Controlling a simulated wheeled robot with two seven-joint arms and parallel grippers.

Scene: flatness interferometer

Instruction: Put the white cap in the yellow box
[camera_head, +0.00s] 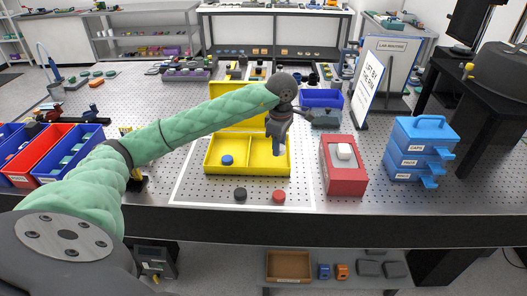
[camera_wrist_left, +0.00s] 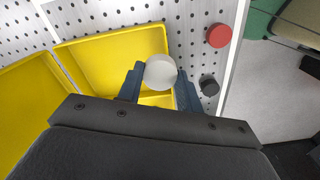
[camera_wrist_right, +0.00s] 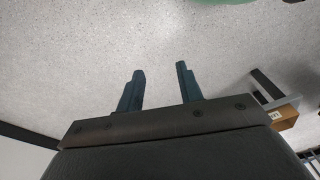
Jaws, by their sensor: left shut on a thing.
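The yellow box (camera_head: 213,168) stands open on the perforated table, its lid raised at the back. A divider splits it, and a blue cap lies in its left compartment. My left gripper (camera_head: 277,148) is above the right part of the box, pointing down. In the left wrist view, the left gripper (camera_wrist_left: 160,85) is shut on the white cap (camera_wrist_left: 160,72), with the yellow box (camera_wrist_left: 110,55) below. I cannot make out the cap in the head view. My right gripper (camera_wrist_right: 160,75) is open and empty, over bare floor.
A black cap (camera_head: 240,194) and a red cap (camera_head: 279,196) lie in front of the box. A red block with a white top piece (camera_head: 330,178) stands to its right, then blue drawers (camera_head: 420,135). Red and blue bins (camera_head: 48,160) are at the left.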

